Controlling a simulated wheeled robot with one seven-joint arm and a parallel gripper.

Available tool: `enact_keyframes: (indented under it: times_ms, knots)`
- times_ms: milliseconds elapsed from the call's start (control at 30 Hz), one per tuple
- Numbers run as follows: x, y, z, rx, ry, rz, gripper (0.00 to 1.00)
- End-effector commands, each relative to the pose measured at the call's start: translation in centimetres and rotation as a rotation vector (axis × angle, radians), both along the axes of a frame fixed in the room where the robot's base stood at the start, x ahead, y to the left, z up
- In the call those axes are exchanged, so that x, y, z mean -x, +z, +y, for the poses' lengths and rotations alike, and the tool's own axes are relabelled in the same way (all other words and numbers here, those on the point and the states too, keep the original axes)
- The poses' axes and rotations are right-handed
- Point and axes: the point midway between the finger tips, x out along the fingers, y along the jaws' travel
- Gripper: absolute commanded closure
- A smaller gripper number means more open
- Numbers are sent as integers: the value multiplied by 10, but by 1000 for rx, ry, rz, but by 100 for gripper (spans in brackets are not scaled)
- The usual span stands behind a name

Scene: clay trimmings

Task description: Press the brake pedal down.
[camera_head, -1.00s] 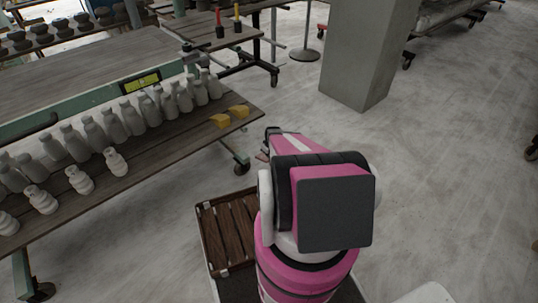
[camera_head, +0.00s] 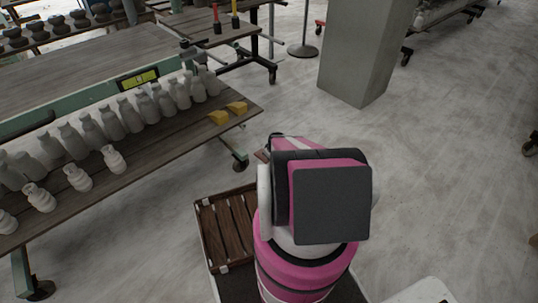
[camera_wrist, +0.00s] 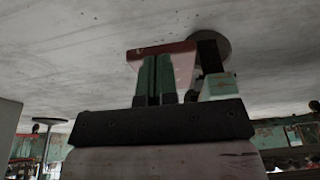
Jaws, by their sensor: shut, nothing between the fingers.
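The brake pedal (camera_wrist: 182,53) is a reddish plate beside a dark caster wheel (camera_wrist: 214,50) in the wrist view, where the floor is at the top. My gripper (camera_wrist: 156,58) is shut and empty; its two greenish fingers stand side by side with their tips over the pedal plate. I cannot tell whether they touch it or how far it is tilted. In the head view a small reddish edge (camera_head: 262,155) shows by the bench's near caster, and my arm hides the rest and the fingers.
A slatted wooden tray (camera_head: 228,228) lies near my base. A square grey pillar (camera_head: 362,55) stands behind.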

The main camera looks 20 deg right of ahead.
Motion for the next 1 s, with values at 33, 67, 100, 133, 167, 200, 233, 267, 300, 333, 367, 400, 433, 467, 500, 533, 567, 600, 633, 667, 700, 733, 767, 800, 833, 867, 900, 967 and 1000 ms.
enact_keyframes:
  times_ms: [33,67,100,133,167,200,233,267,300,333,367,400,433,467,500,533,567,600,633,667,700,733,767,800,833,867,900,967,1000]
  knots:
    - [2,-7,-1,-1,1,3,100]
    - [2,-10,-1,-1,1,3,100]
    - [3,-13,-1,-1,1,3,100]
    - [4,-16,-1,-1,0,1,100]
    - [4,-19,-2,-1,0,1,100]
    - [4,-22,-2,-1,0,1,100]
    - [5,-24,-2,-1,0,1,100]
    - [5,-27,-2,0,0,1,100]
    - [5,-30,-2,-1,0,1,100]
    - [5,-32,-2,-1,0,1,100]
    - [6,-34,-2,-1,0,1,100]
    - [6,-37,-2,0,0,2,100]
    - [6,-38,-2,0,0,2,100]
    - [6,-40,-2,0,0,2,100]
    - [6,-42,-2,0,0,2,100]
    - [6,-43,-2,0,0,2,100]
    - [6,-44,-2,0,0,2,100]
    - [6,-45,-2,0,0,2,100]
    - [6,-46,-2,0,0,2,100]
    - [6,-47,-2,0,1,2,100]
    - [6,-47,-2,0,1,1,100]
    - [6,-48,-2,0,1,1,100]
    - [6,-48,-2,0,1,1,100]
    - [6,-48,-2,0,1,1,100]
    - [6,-49,-2,0,1,1,100]
    - [6,-49,-2,1,1,1,100]
    - [6,-49,-2,1,1,1,100]
    - [6,-49,-2,1,1,1,100]
    - [6,-49,-2,1,1,1,100]
